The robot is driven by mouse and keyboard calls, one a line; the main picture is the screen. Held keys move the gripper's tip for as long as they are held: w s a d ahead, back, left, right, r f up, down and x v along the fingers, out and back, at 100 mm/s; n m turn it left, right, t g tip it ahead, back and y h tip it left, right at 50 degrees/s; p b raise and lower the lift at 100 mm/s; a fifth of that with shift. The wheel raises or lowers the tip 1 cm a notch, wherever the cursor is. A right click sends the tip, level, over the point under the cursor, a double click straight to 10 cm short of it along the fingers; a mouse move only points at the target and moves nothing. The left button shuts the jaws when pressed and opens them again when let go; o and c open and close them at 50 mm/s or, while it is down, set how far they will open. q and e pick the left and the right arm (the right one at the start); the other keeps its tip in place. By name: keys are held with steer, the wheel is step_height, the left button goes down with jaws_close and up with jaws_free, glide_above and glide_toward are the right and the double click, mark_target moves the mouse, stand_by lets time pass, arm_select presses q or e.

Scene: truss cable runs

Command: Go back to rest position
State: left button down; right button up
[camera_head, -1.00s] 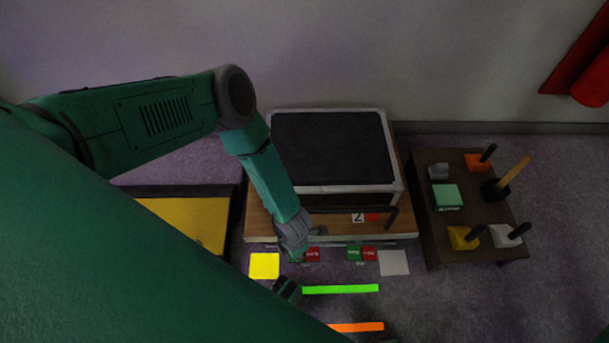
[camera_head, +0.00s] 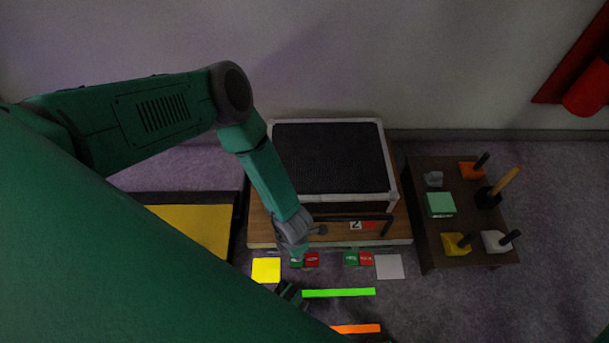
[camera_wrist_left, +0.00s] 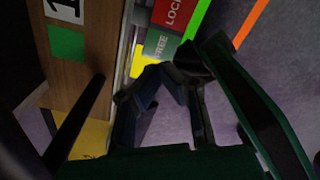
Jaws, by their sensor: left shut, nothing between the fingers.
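My left arm comes in from the left in the head view and bends down to its wrist, in front of the wooden panel (camera_head: 345,234). In the left wrist view my left gripper (camera_wrist_left: 160,78) is shut and empty. It hangs over the floor beside the panel's edge, with the red and green LOCK/FREE cards (camera_wrist_left: 166,30) just beyond its fingers. In the head view its fingers are hard to make out, and a large green part of me covers the lower left. My right gripper does not show.
A dark-topped box (camera_head: 330,155) stands on the panel. A brown table (camera_head: 437,256) with several handled blocks is at the right. Yellow (camera_head: 266,270) and grey (camera_head: 389,266) squares and a green strip (camera_head: 340,293) lie on the floor. A yellow surface (camera_head: 195,228) is at the left.

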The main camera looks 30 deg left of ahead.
arm_select(q)
steer(key=shift+r, duration=0.6)
steer(key=shift+f, duration=0.1)
steer(key=s+a+r+m+p, duration=0.2)
steer(key=s+r+m+p, duration=0.1)
steer(key=r+m, duration=0.7)
steer(key=s+a+r+m+p, duration=0.3)
steer(key=s+r+m+p, duration=0.1)
steer(key=r+m, duration=0.6)
steer(key=s+a+r+m+p, duration=0.3)
steer(key=r+m, duration=0.8)
steer(key=r, duration=0.4)
steer(key=shift+s+r+t+p, duration=0.3)
steer(key=shift+s+p, duration=0.4)
steer(key=shift+p, duration=0.15)
steer(key=shift+f, duration=0.1)
